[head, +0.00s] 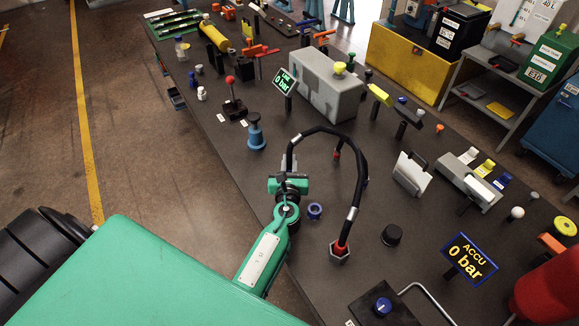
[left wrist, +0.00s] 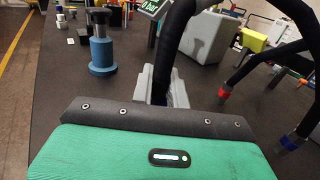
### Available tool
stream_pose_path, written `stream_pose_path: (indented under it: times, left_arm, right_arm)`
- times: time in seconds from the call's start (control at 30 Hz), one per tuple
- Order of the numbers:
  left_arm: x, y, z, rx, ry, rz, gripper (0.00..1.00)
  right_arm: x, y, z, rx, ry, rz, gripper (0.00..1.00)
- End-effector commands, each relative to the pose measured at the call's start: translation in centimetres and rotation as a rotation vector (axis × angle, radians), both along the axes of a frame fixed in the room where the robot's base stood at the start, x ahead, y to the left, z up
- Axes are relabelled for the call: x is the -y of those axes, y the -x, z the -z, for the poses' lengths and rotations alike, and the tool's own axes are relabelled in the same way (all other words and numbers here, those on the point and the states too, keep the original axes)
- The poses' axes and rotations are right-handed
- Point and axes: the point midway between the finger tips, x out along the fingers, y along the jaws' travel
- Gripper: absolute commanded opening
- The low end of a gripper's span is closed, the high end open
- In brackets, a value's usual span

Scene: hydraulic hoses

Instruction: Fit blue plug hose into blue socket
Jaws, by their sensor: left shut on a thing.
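My left gripper (head: 288,180) is shut on a black hose (head: 325,130) near one end, at the table's left edge. The hose rises from the fingers and arches right, down to a red-collared fitting (head: 340,249) on the table. The held end is hidden by the gripper, so its plug colour does not show. In the left wrist view the hose (left wrist: 175,45) comes down between the grey fingers (left wrist: 158,88). The blue socket (head: 315,211) is a ring on the table, just right of and below the gripper, apart from it. My right gripper is not in view.
A blue cylinder (head: 256,133) stands beyond the gripper. A grey block (head: 327,84) stands farther back.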

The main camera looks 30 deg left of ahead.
Motion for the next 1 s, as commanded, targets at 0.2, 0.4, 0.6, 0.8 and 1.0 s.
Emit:
stream_pose_path:
  times: [0.2,0.4,0.6,0.8,1.0]
  left_arm:
    - [0.0,0.0,-1.4,0.002,0.002,0.000,0.00]
    - [0.0,0.0,-4.7,0.005,0.003,-0.002,0.00]
    - [0.0,0.0,-9.8,0.006,0.003,0.000,0.00]
    - [0.0,0.0,-14.8,0.006,-0.002,0.002,0.00]
    - [0.0,0.0,-18.3,0.005,-0.003,0.001,0.00]
  right_arm:
    - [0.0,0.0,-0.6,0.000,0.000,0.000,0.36]
    - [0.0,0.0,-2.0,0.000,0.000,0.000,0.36]
    - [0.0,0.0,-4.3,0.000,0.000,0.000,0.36]
    - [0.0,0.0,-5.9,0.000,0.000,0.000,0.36]
    - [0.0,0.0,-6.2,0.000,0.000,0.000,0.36]
